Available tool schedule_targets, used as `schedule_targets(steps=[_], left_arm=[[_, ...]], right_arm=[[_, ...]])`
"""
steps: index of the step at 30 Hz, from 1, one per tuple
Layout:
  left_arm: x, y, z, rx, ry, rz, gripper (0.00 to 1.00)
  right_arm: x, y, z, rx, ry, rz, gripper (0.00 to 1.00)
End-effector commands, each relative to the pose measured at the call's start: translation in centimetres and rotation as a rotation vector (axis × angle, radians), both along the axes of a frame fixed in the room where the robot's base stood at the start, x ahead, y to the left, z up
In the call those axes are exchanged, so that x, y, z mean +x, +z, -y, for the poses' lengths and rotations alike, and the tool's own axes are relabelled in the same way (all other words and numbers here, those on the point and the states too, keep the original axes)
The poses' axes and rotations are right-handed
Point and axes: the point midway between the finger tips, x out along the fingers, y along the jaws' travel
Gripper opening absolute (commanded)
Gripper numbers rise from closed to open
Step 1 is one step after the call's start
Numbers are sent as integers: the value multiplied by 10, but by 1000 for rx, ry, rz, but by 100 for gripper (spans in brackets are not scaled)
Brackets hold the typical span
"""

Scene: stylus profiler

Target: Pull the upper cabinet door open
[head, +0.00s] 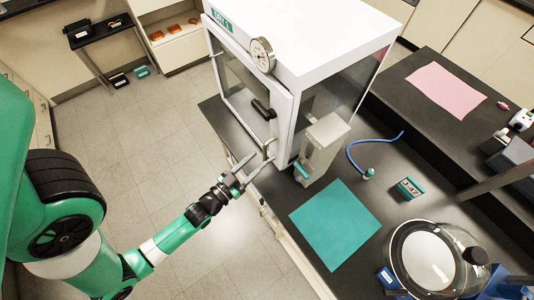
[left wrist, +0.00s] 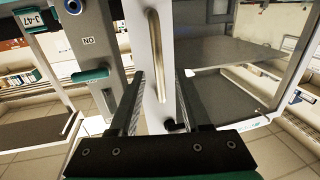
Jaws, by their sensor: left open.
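The white cabinet (head: 318,38) stands on the dark bench, with a glazed door (head: 285,125) on its left-facing front. The door looks shut in the head view. A pale metal bar handle (head: 269,150) is at the door's lower near corner; it shows large in the left wrist view (left wrist: 157,55). My left gripper (head: 243,172) is open, just in front of this handle. In the left wrist view the handle lies between and beyond the fingers (left wrist: 160,85), with no grip on it. A black handle (head: 263,110) also sits on the door. My right gripper is not in view.
A grey box-shaped unit (head: 322,145) stands close beside the door's near edge. A teal mat (head: 335,222), a blue cable (head: 357,160) and a round glass-lidded vessel (head: 435,260) are on the bench. The floor (head: 130,130) left of the cabinet is free.

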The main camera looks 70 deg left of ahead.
Motion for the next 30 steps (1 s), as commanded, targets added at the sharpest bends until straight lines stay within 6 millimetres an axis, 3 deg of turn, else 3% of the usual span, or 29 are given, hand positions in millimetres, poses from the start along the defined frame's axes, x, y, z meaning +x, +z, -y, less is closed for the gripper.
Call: schedule_targets(steps=[3,7,17,25,30], left_arm=[[22,1,-11,3,-1,1,47],[36,0,-18,1,-1,0,47],[41,0,-21,0,0,-2,47],[41,0,-21,0,0,-1,0],[41,0,-21,0,0,-1,0]], right_arm=[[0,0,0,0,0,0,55],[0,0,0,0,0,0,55],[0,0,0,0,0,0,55],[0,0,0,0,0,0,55],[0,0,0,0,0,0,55]])
